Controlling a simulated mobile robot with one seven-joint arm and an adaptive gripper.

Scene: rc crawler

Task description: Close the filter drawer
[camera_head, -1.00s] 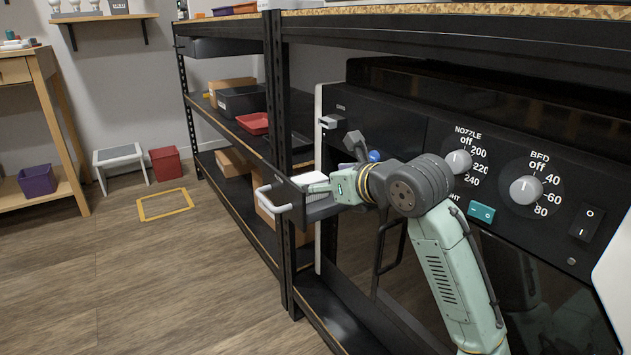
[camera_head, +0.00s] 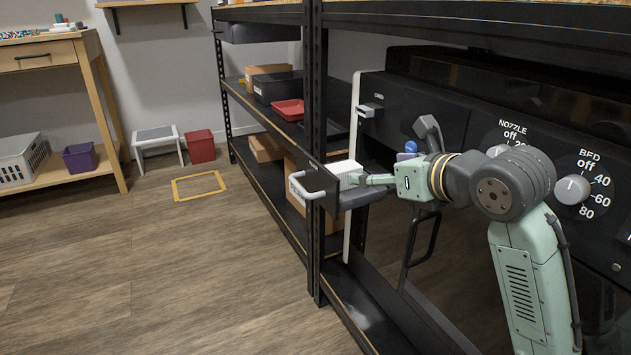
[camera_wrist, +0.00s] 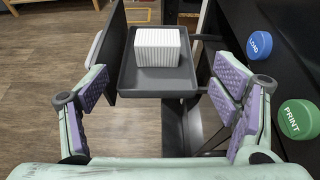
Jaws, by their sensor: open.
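The filter drawer (camera_head: 322,184) stands pulled out from the left end of the black machine's front, with a pale bar handle (camera_head: 301,188) on its outer face. In the wrist view it is a dark grey tray (camera_wrist: 148,82) with its black front panel (camera_wrist: 107,52) on the left. A white ridged filter block (camera_wrist: 160,50) sits in it and also shows in the head view (camera_head: 344,170). My gripper (camera_wrist: 162,75) is open, its purple-padded fingers spread either side of the tray's near end. Contact is unclear.
A blue button (camera_wrist: 260,46) and a green PRINT button (camera_wrist: 296,119) sit close to my right finger. A black door handle (camera_head: 423,238) stands below my wrist. A black shelf post (camera_head: 315,120) rises behind the drawer. The wooden floor (camera_head: 150,270) on the left is open.

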